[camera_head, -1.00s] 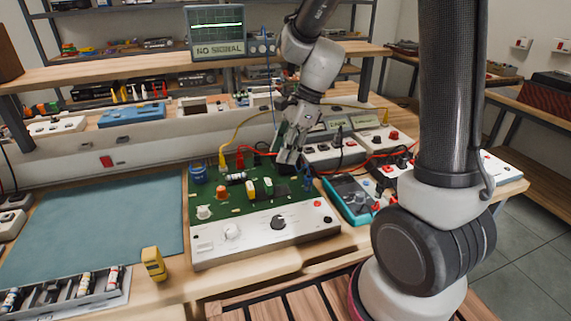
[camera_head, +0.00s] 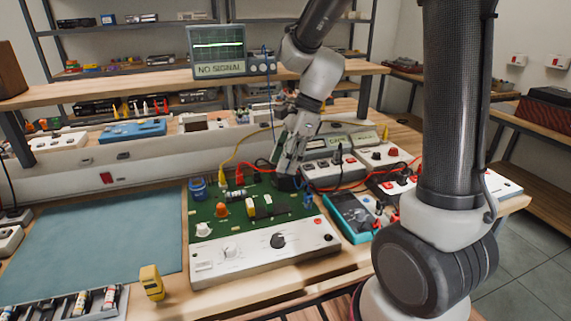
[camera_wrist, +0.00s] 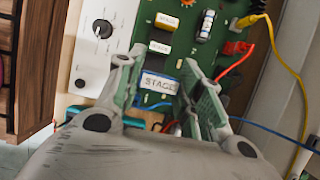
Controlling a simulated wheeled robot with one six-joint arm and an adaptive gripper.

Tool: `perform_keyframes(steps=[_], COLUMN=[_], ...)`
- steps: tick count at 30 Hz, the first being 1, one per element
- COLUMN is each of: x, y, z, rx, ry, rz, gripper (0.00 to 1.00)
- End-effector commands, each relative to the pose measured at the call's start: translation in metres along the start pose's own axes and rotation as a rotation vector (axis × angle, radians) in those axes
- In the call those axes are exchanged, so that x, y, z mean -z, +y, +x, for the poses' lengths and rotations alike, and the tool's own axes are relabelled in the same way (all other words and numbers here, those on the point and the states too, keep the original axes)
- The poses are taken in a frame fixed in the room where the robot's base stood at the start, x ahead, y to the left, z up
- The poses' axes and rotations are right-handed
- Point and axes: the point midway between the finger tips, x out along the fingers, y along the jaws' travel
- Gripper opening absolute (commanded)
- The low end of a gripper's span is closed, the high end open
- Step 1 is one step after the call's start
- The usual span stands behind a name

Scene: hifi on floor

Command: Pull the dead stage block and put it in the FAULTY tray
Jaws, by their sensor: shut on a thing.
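A green circuit board with a white front panel (camera_head: 262,256) lies on the bench. A yellow stage block (camera_head: 250,207) and a pale stage block (camera_head: 267,205) sit on it; both also show in the wrist view, the yellow one (camera_wrist: 166,21) above the pale one (camera_wrist: 159,47). My gripper (camera_head: 287,174) is at the board's back right. In the wrist view my gripper (camera_wrist: 158,84) is shut on a third block labelled STAGE (camera_wrist: 159,83). I cannot tell whether this block is seated or lifted. I cannot make out a FAULTY label.
A teal meter (camera_head: 352,217) and boxes with red knobs (camera_head: 395,182) stand to the right. Yellow and red leads run close to my gripper. A screen reads NO SIGNAL (camera_head: 219,70). The blue-green mat (camera_head: 95,240) at left is mostly clear, with a yellow device (camera_head: 151,283) by its edge.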

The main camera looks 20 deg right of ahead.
Motion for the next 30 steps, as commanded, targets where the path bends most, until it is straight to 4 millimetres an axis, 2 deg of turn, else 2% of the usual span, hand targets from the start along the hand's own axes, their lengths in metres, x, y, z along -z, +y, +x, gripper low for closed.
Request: perform_keyframes(steps=[24,30], x=[-0.021,-0.022], y=[0.0,0.0], z=[-0.05,-0.054], rx=[0.001,0.0], ry=[0.0,0.001], rz=[-0.001,0.0], gripper=[0.12,0.12])
